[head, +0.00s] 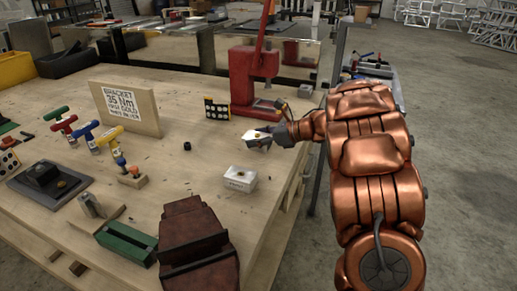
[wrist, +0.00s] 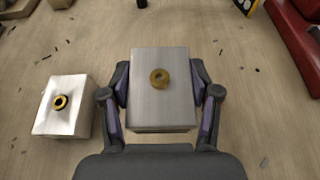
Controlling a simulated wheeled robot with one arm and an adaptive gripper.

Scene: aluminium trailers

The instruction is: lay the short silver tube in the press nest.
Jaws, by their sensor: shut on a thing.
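My gripper (wrist: 162,98) is shut on a box-shaped silver piece (wrist: 146,108), which I take for the short silver tube. One finger presses each side. A brass ring sits on its upper face. In the head view the held piece (head: 257,137) is partly hidden by the gripper (head: 266,136), near the bench's right edge. The red press (head: 241,75) stands behind the gripper, and its red base also shows in the wrist view (wrist: 296,45). I cannot make out the press nest clearly.
A pale block with a brass ring (head: 239,180) stands in front of the gripper, at left in the wrist view (wrist: 62,120). A black plate with holes (head: 217,108) stands beside the press. A dark red fixture (head: 195,240) and green holder (head: 127,243) are nearer. Bench between is mostly clear.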

